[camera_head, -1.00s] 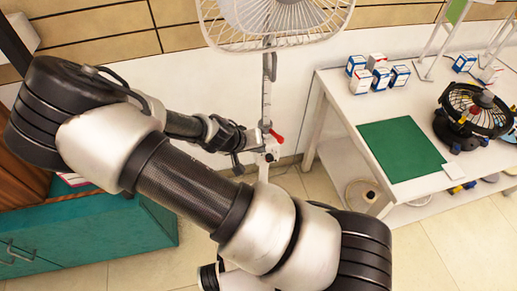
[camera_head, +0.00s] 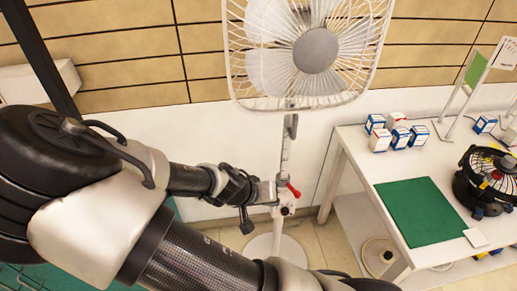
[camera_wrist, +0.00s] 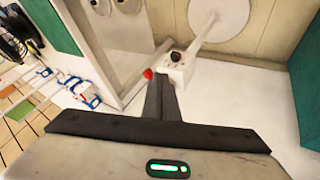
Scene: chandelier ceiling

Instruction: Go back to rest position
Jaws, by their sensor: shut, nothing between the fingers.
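My gripper (camera_head: 270,192) is at the end of my arm, near the middle of the head view. Its dark fingers (camera_wrist: 162,90) are together in the wrist view, with nothing held. A white standing fan (camera_head: 315,50) stands against the wall. The white joint on its pole (camera_head: 288,200) carries a red lever (camera_head: 294,189). In the wrist view, that joint (camera_wrist: 178,68) and the red lever (camera_wrist: 148,74) show just beyond my fingertips. I cannot tell whether my fingers touch them.
To the right is a white table (camera_head: 375,158) with a green mat (camera_head: 419,211), several small blue-and-white boxes (camera_head: 400,138) and a black round fan (camera_head: 490,178). A teal cabinet (camera_head: 95,279) is partly hidden by my arm at lower left. Some floor shows around the fan's base.

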